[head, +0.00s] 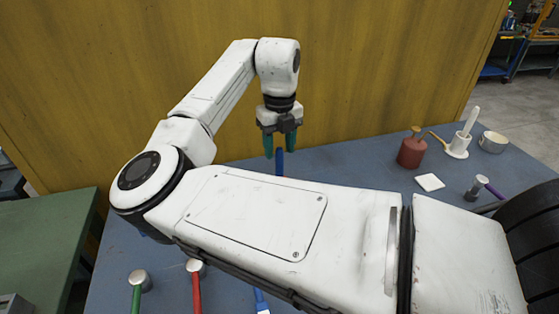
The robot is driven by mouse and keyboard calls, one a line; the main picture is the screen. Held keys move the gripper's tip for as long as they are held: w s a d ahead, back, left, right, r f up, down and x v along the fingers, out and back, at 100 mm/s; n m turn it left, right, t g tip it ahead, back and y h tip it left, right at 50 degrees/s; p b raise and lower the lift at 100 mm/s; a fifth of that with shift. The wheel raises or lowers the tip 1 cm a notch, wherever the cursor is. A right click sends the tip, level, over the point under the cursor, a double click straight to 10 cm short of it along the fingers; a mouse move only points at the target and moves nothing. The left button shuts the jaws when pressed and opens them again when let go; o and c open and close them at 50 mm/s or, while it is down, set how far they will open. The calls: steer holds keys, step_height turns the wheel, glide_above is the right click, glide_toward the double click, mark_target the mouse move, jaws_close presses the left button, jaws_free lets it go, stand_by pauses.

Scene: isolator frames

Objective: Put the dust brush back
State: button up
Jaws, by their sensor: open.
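My gripper (279,148) hangs down over the blue table with its two teal fingers apart. A blue bar-shaped thing (279,161) shows just below and between the fingertips. Its lower part is hidden behind my arm, and I cannot tell whether the fingers touch it. Another blue-handled tool with a pale end (261,300) lies at the bottom of the head view, partly covered by my arm. I cannot tell which of these blue things is the dust brush.
Green-handled (138,281) and red-handled (195,268) tools lie at the front left. A red pot (412,151), white cup (460,145), pale bowl (492,142), white square (430,182) and purple-handled tool (479,187) occupy the right. A yellow wall (390,70) stands behind.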

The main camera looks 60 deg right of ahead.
step_height(320, 180, up, 6)
steer(key=shift+r, duration=0.25)
